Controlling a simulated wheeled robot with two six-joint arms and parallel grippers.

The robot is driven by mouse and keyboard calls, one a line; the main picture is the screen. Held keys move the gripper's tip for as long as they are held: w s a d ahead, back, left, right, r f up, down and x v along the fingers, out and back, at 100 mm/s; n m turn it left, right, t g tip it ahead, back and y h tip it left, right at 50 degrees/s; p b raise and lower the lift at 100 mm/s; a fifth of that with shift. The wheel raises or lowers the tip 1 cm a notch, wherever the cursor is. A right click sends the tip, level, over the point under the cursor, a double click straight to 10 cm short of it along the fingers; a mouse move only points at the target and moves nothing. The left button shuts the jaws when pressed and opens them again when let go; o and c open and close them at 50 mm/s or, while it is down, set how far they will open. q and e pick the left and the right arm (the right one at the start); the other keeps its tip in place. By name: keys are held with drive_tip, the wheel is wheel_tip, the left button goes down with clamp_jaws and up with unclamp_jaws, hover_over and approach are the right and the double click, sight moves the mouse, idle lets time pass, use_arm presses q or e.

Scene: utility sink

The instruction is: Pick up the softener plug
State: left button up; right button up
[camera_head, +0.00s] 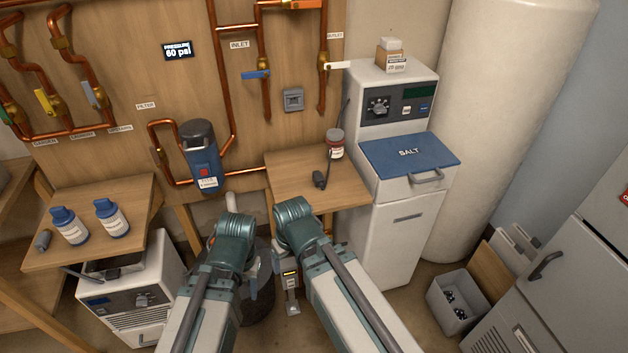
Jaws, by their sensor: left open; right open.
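The softener plug (319,179) is a small black plug lying on the wooden shelf (350,196) beside the water softener (392,118). A thin black cord shows above it, near the softener's left side. My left gripper (251,272) hangs low at the bottom centre, short of the shelf. My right gripper (280,258) is close beside it, mostly behind my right arm. Both are open and well apart from the plug; their fingertips are hard to make out. A grey outlet (293,99) is on the wooden wall panel above the shelf.
A blue filter housing (201,157) and copper pipes are left of the shelf. The softener's blue salt lid (408,154) is shut. Two bottles (111,217) stand on the left shelf. The shelf's front part is clear.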

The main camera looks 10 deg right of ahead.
drive_tip(key=w+d+f+t+y+b, duration=0.1)
drive_tip(key=w+d+f+t+b, duration=0.15)
drive_tip(key=w+f, duration=0.2)
drive_tip(key=m+t+h+b, duration=0.1)
drive_tip(key=m+t+b, duration=0.2)
drive_tip(key=t+b, duration=0.55)
approach(321, 184)
drive_tip(key=w+b, duration=0.1)
drive_tip(key=f+b, duration=0.1)
drive_tip(key=w+b, duration=0.1)
drive_tip(key=shift+w+a+f+t, duration=0.25)
drive_tip(key=shift+w+f+t, duration=0.05)
drive_tip(key=shift+w+f, duration=0.05)
drive_tip(key=shift+b+x, duration=1.05)
drive_tip(key=shift+x, duration=1.85)
use_arm(q)
wheel_tip(321, 184, down, 18)
drive_tip(key=shift+f, duration=0.15)
use_arm(e)
drive_tip(key=shift+r, duration=0.15)
drive_tip(key=shift+d, duration=0.1)
clamp_jaws()
